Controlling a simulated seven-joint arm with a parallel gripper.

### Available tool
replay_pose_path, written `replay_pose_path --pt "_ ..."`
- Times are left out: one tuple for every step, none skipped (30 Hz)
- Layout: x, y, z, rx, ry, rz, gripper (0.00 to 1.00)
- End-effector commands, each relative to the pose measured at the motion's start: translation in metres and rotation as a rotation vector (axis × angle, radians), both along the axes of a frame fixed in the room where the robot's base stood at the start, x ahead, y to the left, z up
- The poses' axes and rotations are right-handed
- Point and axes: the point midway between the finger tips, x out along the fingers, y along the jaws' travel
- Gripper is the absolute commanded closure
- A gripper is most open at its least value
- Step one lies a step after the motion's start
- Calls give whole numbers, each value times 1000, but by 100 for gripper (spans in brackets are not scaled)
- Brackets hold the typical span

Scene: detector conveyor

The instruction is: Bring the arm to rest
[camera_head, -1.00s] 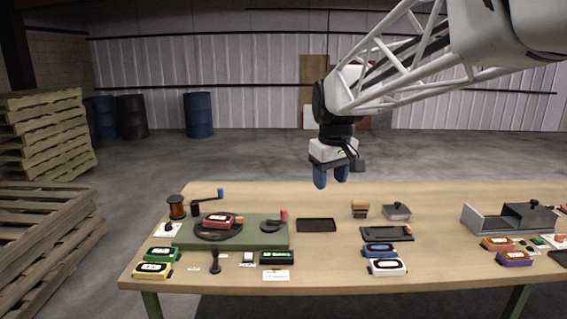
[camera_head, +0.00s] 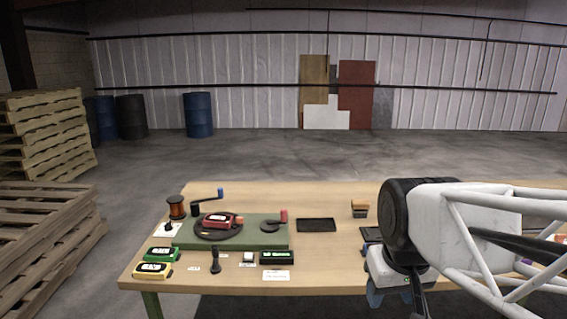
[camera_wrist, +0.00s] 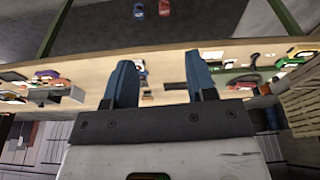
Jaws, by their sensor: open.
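In the head view my gripper (camera_head: 388,298) is low at the right of centre, its blue fingers pointing down by the table's front edge. My wrist and white lattice arm cover the right part of the table. In the wrist view both blue fingers of my gripper (camera_wrist: 160,80) are apart, with nothing held between them. The wooden table (camera_head: 335,262) also crosses the wrist view as a pale band (camera_wrist: 225,56) behind the fingers.
A green board (camera_head: 262,238) carries a red-labelled box (camera_head: 219,220) on a round plate. Green (camera_head: 160,254) and yellow (camera_head: 152,270) boxes lie at front left. A black tray (camera_head: 316,225) sits mid-table. In the wrist view, small blue (camera_wrist: 138,11) and red (camera_wrist: 164,8) things show against dark floor.

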Motion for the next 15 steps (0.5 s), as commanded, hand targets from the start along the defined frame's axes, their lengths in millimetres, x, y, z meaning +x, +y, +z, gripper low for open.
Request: replay_pose_path --pt "-12 -2 -7 3 -3 -17 49" --pt "-18 -3 -11 4 -5 -27 49" --pt "-26 -4 -16 6 -6 -41 49" --pt "-31 -5 -19 7 -7 -49 49" --pt "-35 -6 -22 9 -9 -56 49" --pt "-40 -6 -26 10 -10 -66 49" --pt "-44 -7 -28 12 -12 -72 49" --pt "-47 -7 -30 13 -13 -78 49" --pt "-49 -8 -32 13 -14 -83 49" --pt "-51 -8 -34 14 -14 -87 49" --pt "-53 -8 -35 15 -14 -89 49" --pt "-54 -8 -36 15 -14 -91 49" --pt "-54 -8 -36 15 -14 -92 49" --pt "-55 -8 -37 15 -14 -93 49" --pt "-55 -8 -37 15 -14 -93 49"
